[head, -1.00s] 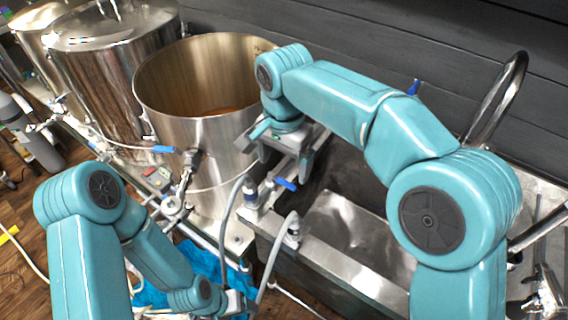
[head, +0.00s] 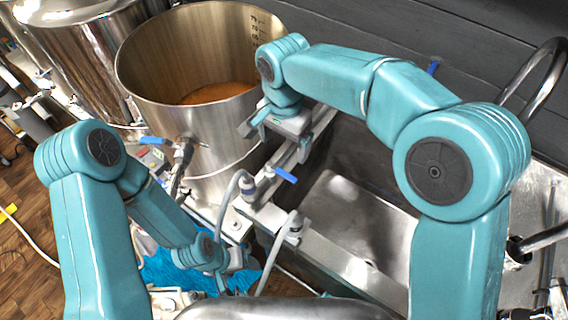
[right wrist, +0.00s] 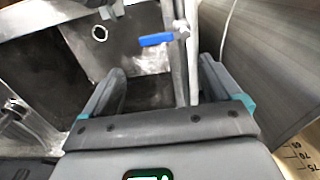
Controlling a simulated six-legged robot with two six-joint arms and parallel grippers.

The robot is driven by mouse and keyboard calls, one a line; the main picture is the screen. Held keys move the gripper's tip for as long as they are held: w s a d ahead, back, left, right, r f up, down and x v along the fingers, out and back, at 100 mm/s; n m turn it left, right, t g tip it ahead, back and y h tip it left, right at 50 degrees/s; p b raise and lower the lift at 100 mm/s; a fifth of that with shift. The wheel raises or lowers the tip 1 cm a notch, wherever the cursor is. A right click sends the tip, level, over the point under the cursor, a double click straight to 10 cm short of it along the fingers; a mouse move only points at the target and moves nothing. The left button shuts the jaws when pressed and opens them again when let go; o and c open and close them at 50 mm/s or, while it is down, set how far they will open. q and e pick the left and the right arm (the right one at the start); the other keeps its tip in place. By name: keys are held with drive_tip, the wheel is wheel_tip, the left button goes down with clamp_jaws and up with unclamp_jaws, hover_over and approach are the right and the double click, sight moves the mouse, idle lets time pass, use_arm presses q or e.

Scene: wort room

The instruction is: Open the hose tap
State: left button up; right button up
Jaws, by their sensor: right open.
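A tap with a blue lever (head: 285,174) sits on the rail by the sink's left edge, beside grey hoses. I take it for the hose tap. A blue lever also shows in the right wrist view (right wrist: 155,39), beyond the fingers and between them. My right gripper (head: 290,130) is above and behind the tap in the head view, apart from it. Its fingers are spread and empty in the right wrist view (right wrist: 163,85). My left gripper (head: 238,268) is low, near the hose ends and a blue cloth; its fingers are too small to read.
A large open steel pot (head: 190,120) with brown liquid stands left of my right gripper; another blue lever (head: 152,140) is on its side. The steel sink (head: 350,215) lies right of the tap. A curved faucet (head: 545,75) rises at right. Rounded metal (head: 290,310) fills the bottom edge.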

hover_over(286, 174)
drive_tip(key=f, duration=0.5)
drive_tip(key=shift+s+d+f+p, duration=0.2)
drive_tip(key=shift+s+f+p, duration=0.1)
drive_tip(key=shift+s, duration=0.1)
drive_tip(key=f, duration=0.2)
drive_tip(key=w+f, duration=0.1)
drive_tip(key=f, duration=0.1)
drive_tip(key=shift+a+f, duration=0.1)
drive_tip(key=shift+a, duration=0.25)
drive_tip(key=shift+s+d+f, duration=0.15)
drive_tip(key=shift+s+d, duration=0.1)
drive_tip(key=shift+s, duration=0.05)
drive_tip(key=shift+w+a+f, duration=0.1)
drive_tip(key=shift+w+a, duration=0.05)
drive_tip(key=shift+w, duration=0.15)
drive_tip(key=shift+c, duration=0.9)
drive_tip(key=c, duration=1.1)
use_arm(q)
drive_tip(key=shift+s+d+r, duration=0.25)
drive_tip(key=shift+s+r, duration=0.2)
drive_tip(key=shift+r, duration=0.25)
use_arm(e)
drive_tip(key=shift+c, duration=1.2)
